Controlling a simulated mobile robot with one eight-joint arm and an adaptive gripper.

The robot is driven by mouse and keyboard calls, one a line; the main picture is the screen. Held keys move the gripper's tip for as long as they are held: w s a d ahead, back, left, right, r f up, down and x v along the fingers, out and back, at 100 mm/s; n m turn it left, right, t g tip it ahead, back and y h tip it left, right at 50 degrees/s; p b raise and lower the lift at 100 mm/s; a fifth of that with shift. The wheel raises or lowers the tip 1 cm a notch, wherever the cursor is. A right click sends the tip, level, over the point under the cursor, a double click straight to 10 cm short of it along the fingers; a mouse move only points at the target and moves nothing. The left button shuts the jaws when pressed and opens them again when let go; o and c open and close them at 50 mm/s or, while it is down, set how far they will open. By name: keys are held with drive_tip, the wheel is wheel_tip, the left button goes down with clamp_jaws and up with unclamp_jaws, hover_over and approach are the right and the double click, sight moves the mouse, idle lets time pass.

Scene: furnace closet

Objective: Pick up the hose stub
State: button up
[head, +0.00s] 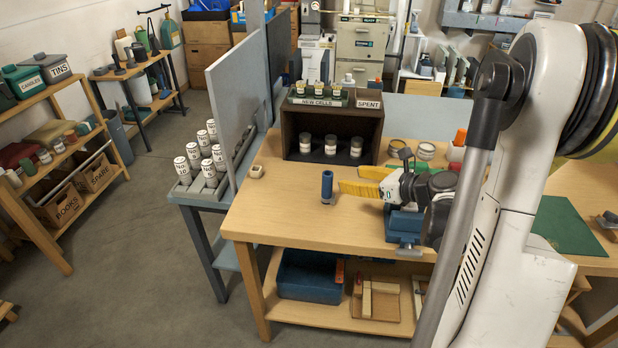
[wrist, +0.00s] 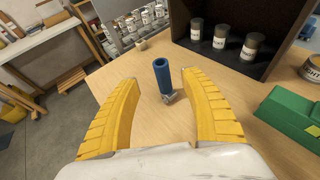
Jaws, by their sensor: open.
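The hose stub (head: 327,186) looks like a short dark blue tube standing upright on the wooden bench, with a small grey metal piece at its foot. It also shows in the wrist view (wrist: 162,73), ahead and between the two yellow fingers. My gripper (head: 348,182) is open and empty, just right of the stub in the head view, its fingers pointing towards it. The wrist view shows a wide gap between the fingers, with bare bench inside it. I cannot tell from these frames whether a fingertip touches the stub.
A dark cubby (head: 291,122) with several jars stands behind the stub. A small beige piece (head: 256,171) lies near the bench's left edge. A green box (wrist: 291,112) sits right of the fingers. A blue vise (head: 403,226) is at the front edge. Bench around the stub is clear.

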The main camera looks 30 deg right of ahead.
sight(329, 174)
drive_tip(key=b+x, duration=0.1)
drive_tip(key=x, duration=0.3)
drive_tip(key=shift+d+f, duration=0.1)
drive_tip(key=shift+f, duration=0.05)
drive_tip(key=b+x, duration=0.2)
drive_tip(key=x, duration=0.4)
drive_tip(key=shift+w+b, duration=0.15)
drive_tip(key=shift+b, duration=0.2)
drive_tip(key=shift+r, duration=0.2)
clamp_jaws()
